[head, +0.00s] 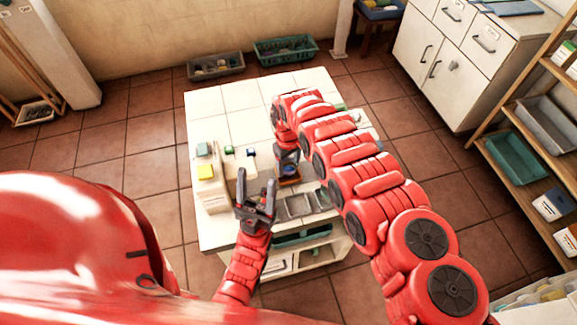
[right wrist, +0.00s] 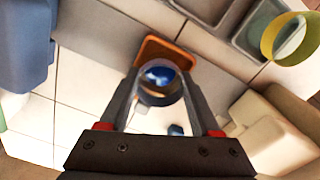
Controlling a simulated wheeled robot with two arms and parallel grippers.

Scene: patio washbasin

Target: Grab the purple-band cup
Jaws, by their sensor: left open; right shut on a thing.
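In the right wrist view, a small round cup (right wrist: 158,84) with blue inside sits between the fingers of my right gripper (right wrist: 159,92), which is shut on it. Its side looks greyish with a faint purple tint; I cannot clearly make out a band. An orange-rimmed tray (right wrist: 180,50) lies just beyond the cup; I cannot tell whether they touch. In the head view, my right gripper (head: 288,158) is over the white tiled counter (head: 235,98), partly hidden by my arm. My left gripper (head: 257,203) is open and empty near the counter's front.
A yellow ring-shaped thing (right wrist: 290,38) is at the upper right of the wrist view, near grey bins (right wrist: 205,10). The back left of the counter is clear.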

